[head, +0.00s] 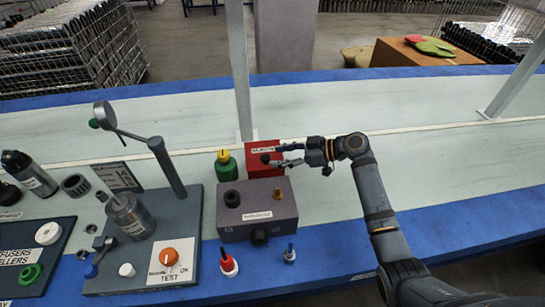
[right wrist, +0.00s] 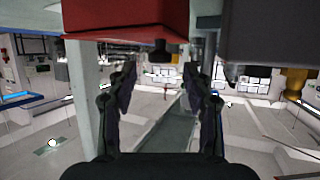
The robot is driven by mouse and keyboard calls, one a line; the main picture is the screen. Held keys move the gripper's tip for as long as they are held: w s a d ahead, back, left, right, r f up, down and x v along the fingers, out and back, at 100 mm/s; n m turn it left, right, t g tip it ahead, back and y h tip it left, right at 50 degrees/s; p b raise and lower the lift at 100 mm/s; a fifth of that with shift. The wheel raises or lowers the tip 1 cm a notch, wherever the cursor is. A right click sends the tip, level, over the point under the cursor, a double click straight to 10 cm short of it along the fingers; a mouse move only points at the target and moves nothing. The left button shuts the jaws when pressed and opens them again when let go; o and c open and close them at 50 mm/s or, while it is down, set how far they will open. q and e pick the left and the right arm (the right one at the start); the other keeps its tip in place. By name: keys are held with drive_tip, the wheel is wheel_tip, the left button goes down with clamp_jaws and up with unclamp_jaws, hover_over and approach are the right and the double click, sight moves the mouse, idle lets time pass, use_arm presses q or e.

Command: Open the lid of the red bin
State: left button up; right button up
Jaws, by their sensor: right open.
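The red bin (head: 254,168) stands on the workbench behind a grey-purple box. It has a white label and a dark knob (head: 265,158) on the side facing my right gripper. In the right wrist view the red bin (right wrist: 125,18) fills the top, with its dark knob (right wrist: 160,54) near the line between my fingers. My right gripper (head: 281,155) is open, at the right side of the bin, with its fingertips close to the knob. I cannot tell whether they touch it. The lid appears closed. My left gripper is not in view.
The grey-purple box (head: 258,213) with knobs sits just in front of the bin. A test stand (head: 190,240) lies further left. The bench right of my arm is clear.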

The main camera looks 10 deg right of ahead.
sight(268, 157)
drive_tip(key=shift+x, duration=1.6)
clamp_jaws()
